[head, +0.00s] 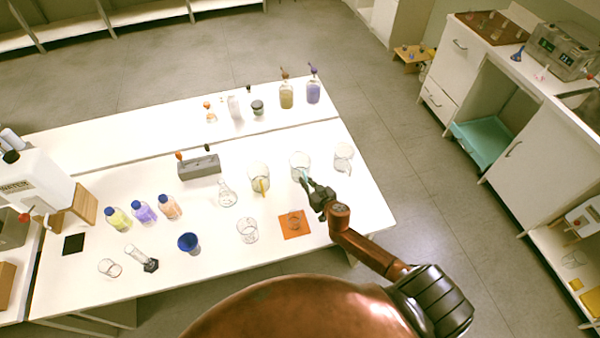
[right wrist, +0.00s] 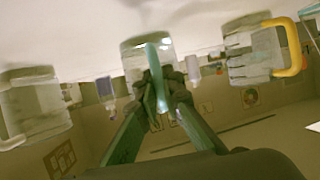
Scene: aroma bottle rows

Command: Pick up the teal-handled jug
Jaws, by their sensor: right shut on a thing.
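The teal-handled jug (head: 299,161) is a clear jug standing on the white table in the head view, in the middle of a row of three jugs. Its teal handle (right wrist: 153,60) shows between my fingers in the right wrist view. My right gripper (head: 308,186) is at the handle on the jug's near side. In the right wrist view the right gripper (right wrist: 163,88) is shut on the handle. The jug appears upright, and I cannot tell whether it is lifted. My left gripper is not in view.
A yellow-handled jug (head: 260,177) stands to the left and another clear jug (head: 343,157) to the right, both close by. An orange mat (head: 295,232) with a glass lies nearer. A flask (head: 227,196) and a beaker (head: 247,231) stand further left. Pump bottles (head: 286,95) stand behind.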

